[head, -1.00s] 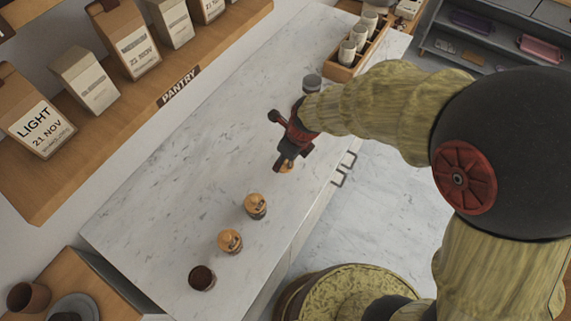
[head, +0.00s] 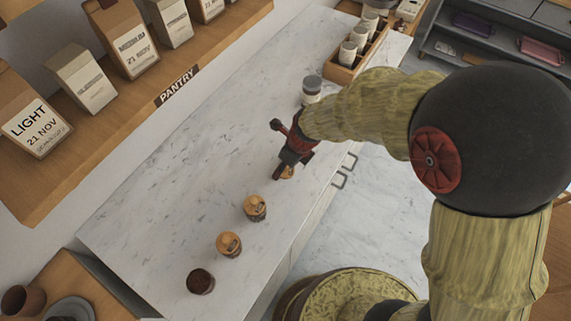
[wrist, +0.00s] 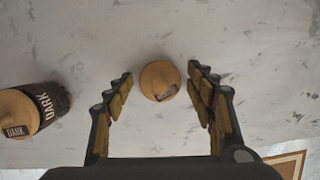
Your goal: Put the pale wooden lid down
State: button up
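The pale wooden lid (wrist: 159,81) is round, with a small dark label on top. In the wrist view it lies on the marble counter between my two fingers, with a gap on each side. My gripper (wrist: 160,82) is open and holds nothing. In the head view my gripper (head: 291,168) is low over the counter, and part of the lid (head: 288,173) shows beneath it. An open jar of dark contents (head: 200,281), without a lid, stands at the near end of the counter.
Two jars with wooden lids (head: 255,208) (head: 229,245) stand between my gripper and the open jar. The nearer one to my gripper reads DARK in the wrist view (wrist: 52,104). A grey-topped jar (head: 312,89) stands behind my gripper. The counter's left side (head: 185,165) is clear.

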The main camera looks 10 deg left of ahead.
jog(key=shift+o, duration=0.4)
jog(key=shift+r, duration=0.25)
jog(key=p+v, duration=0.3)
jog(key=v, duration=0.9)
jog(key=shift+w, duration=0.1)
